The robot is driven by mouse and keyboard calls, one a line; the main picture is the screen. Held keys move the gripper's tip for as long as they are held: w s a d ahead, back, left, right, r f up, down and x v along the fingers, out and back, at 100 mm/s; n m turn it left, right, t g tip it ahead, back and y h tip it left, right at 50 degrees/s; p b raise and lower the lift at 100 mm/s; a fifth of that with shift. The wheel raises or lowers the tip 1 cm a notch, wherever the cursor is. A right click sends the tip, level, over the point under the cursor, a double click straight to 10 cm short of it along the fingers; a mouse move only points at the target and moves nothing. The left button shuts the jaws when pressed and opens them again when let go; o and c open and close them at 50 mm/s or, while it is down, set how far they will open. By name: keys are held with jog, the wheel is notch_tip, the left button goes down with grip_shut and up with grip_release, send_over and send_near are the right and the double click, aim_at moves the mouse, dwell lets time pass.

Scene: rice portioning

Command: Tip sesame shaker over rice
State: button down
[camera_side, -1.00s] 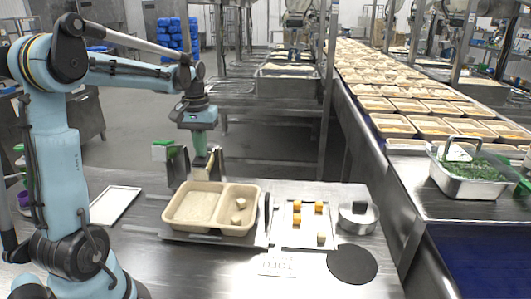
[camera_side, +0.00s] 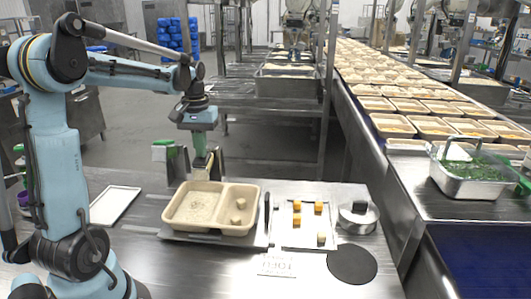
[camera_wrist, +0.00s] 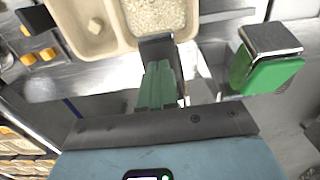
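The rice also shows at the top of the wrist view (camera_wrist: 155,14). My gripper (camera_side: 201,158) points down just behind the tray. In the wrist view its green and dark end (camera_wrist: 158,85) reaches toward the rice side. Whether it is open or holds anything is not clear. A green-topped block (camera_side: 163,150) stands left of my gripper, also in the wrist view (camera_wrist: 265,65). I cannot pick out the sesame shaker with certainty.
A small tray (camera_side: 290,241) with orange and pale cubes lies right of the food tray. Beside it are a round metal container (camera_side: 358,222) and a black disc (camera_side: 352,265). A white board (camera_side: 112,206) lies left. A conveyor with filled trays (camera_side: 425,127) runs along the right.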

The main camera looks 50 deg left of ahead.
jog(key=shift+w+a+r, duration=0.15)
jog(key=shift+r, duration=0.7)
jog(key=shift+w+a+r, duration=0.15)
jog(key=shift+a+r, duration=0.05)
jog(key=shift+r, duration=0.6)
jog(key=shift+w+a+r, duration=0.15)
jog(key=shift+r, duration=0.7)
notch_tip(320, 180, up, 6)
jog(key=shift+f, duration=3)
